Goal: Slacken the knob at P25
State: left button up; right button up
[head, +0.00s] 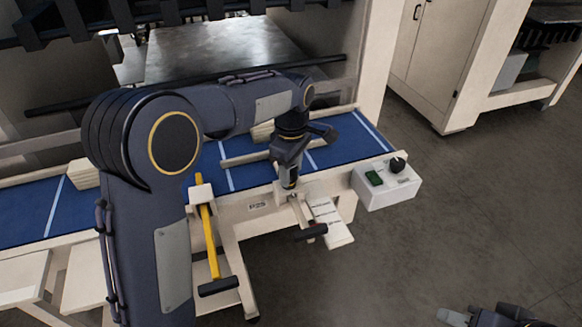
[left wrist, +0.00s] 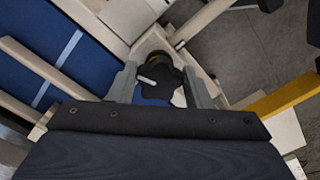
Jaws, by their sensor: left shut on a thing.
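The black lobed knob (left wrist: 150,90) with a pale pin at its middle shows in the left wrist view, between the two grey fingers of my left gripper (left wrist: 161,84). The fingers are shut on it from both sides. In the head view my left gripper (head: 290,184) points down at the front rail of the blue conveyor, and the knob is mostly hidden there. A small label plate (head: 258,206) sits on the rail left of it; its text is too small to read surely. My right gripper (head: 485,317) is only partly in view at the bottom right, away from the machine.
A yellow lever (head: 208,240) with a black grip hangs left of the gripper. A black handle (head: 311,232) and a white plate (head: 331,222) stick out below it. A control box (head: 386,182) with a black dial stands right.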

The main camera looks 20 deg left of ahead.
aim_at(291, 171)
pick_arm(q)
jog(key=shift+s+f, duration=0.15)
jog(key=shift+f, duration=0.1)
dwell(0.3)
jog(key=o, duration=1)
jog(key=shift+r, duration=0.1)
notch_tip(291, 171, up, 8)
jog(key=shift+f+b, duration=0.1)
jog(key=shift+b, duration=0.3)
